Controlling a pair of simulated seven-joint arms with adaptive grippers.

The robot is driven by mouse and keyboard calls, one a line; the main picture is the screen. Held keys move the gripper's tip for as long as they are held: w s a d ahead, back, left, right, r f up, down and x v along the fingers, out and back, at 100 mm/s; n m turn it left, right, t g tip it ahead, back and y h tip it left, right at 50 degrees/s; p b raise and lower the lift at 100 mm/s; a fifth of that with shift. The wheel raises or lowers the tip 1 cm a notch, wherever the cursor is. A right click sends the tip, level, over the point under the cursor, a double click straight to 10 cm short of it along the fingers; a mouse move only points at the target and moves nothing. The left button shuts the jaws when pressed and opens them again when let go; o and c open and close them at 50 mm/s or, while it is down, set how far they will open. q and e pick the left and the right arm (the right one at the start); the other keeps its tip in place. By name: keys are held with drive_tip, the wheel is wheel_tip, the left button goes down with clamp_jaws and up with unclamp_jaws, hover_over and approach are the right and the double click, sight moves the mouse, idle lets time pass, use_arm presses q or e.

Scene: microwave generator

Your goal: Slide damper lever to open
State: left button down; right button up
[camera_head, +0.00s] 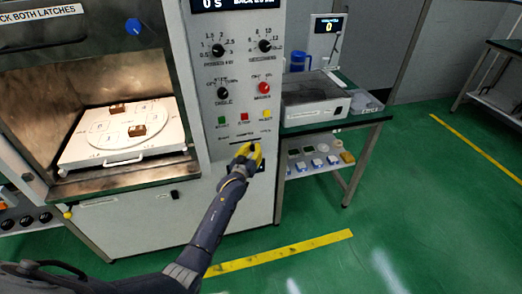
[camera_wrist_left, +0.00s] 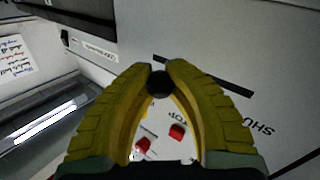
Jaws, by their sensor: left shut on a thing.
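The damper lever's round black knob (camera_wrist_left: 158,84) is between the yellow fingertips of my left gripper (camera_wrist_left: 160,72), which is shut on it. The dark slot (camera_wrist_left: 225,84) runs diagonally behind in the left wrist view. Lettering that reads SHUT lies beside the slot's right part, and the knob appears nearer the other end. In the head view my left gripper (camera_head: 248,155) reaches the lower control panel (camera_head: 228,110), and its fingers cover the knob. My right gripper is not in view.
Green, red and yellow buttons (camera_head: 244,117) sit just above the slot, below several dials. The open microwave chamber (camera_head: 75,95) at left holds a white tray (camera_head: 75,158) with two brown blocks. A side table (camera_head: 325,125) stands right; green floor in front is clear.

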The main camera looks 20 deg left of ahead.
use_arm(q)
drive_tip(key=shift+w+d, duration=0.4)
drive_tip(key=shift+d, duration=0.3)
drive_tip(key=shift+w+d, duration=0.35)
drive_tip(key=shift+d, duration=0.35)
drive_tip(key=c, duration=1.6)
unclamp_jaws()
drive_tip(key=shift+d, duration=0.1)
drive_tip(key=o, duration=0.5)
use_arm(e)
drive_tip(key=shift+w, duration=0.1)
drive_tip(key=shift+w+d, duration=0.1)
use_arm(q)
drive_tip(key=s, duration=1.2)
drive_tip(key=shift+a, duration=0.3)
